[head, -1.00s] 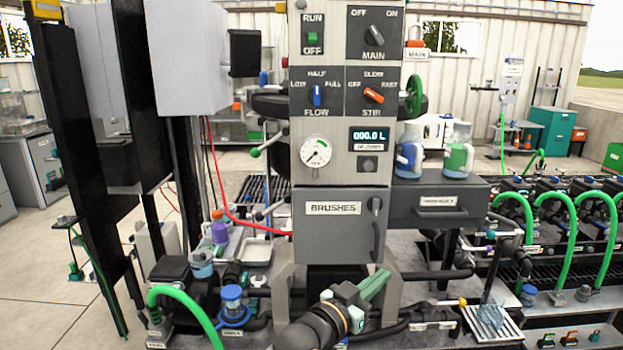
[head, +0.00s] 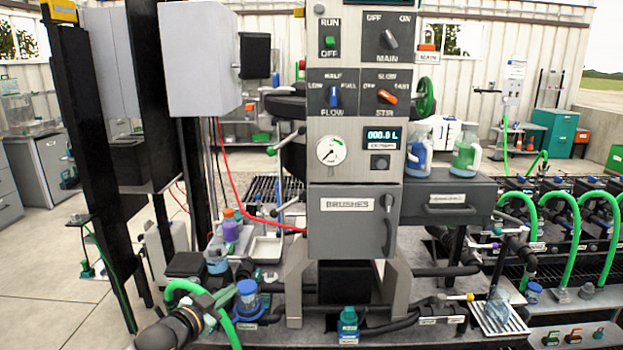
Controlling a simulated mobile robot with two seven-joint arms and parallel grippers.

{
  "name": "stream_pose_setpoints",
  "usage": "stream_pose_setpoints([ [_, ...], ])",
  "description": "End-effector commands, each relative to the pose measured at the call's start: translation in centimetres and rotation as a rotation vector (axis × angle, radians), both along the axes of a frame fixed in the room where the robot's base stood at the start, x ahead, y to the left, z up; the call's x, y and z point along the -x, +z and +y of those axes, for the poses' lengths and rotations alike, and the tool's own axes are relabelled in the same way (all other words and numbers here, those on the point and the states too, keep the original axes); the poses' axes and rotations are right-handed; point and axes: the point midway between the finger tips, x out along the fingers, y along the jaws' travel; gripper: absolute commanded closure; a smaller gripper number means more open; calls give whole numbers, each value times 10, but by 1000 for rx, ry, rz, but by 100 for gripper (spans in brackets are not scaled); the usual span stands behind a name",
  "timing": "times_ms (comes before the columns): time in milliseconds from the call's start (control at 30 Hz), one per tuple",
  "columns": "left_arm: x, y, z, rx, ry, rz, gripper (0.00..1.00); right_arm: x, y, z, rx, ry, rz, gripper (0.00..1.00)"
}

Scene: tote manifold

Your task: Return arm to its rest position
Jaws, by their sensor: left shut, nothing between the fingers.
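My left gripper (head: 212,301) is low at the left of the view, at the end of my dark arm, which comes in from the bottom edge. It is shut and empty, in front of the green hose (head: 185,287) at the left. My right gripper is not in view.
A teal bottle (head: 348,322) stands at the front. A grey box (head: 197,60) and black posts are at the left. Green hoses (head: 570,225) arch at the right.

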Motion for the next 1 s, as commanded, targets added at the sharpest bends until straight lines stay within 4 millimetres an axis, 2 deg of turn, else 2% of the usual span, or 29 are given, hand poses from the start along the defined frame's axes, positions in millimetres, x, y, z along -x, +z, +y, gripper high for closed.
stream_pose_setpoints([
  [33, -1, -1, 26, -34, 27, 0, 100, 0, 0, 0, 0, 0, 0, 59],
  [67, -1, -1, 39, -52, 41, -1, 100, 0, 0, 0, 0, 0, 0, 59],
  [133, 16, -28, 30, -40, 31, 37, 100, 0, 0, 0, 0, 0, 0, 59],
  [367, 73, -96, 31, -37, 37, 134, 100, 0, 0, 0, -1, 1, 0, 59],
  [467, 108, -129, 33, -40, 44, 188, 100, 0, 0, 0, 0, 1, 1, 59],
  [600, 167, -174, 41, -51, 63, 270, 100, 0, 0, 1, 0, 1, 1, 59],
  [700, 212, -200, 49, -67, 79, 328, 100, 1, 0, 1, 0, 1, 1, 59],
  [833, 270, -225, 62, -96, 101, 399, 100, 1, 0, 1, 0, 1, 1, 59],
  [1000, 330, -242, 77, -137, 124, 472, 100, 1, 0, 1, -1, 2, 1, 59],
])
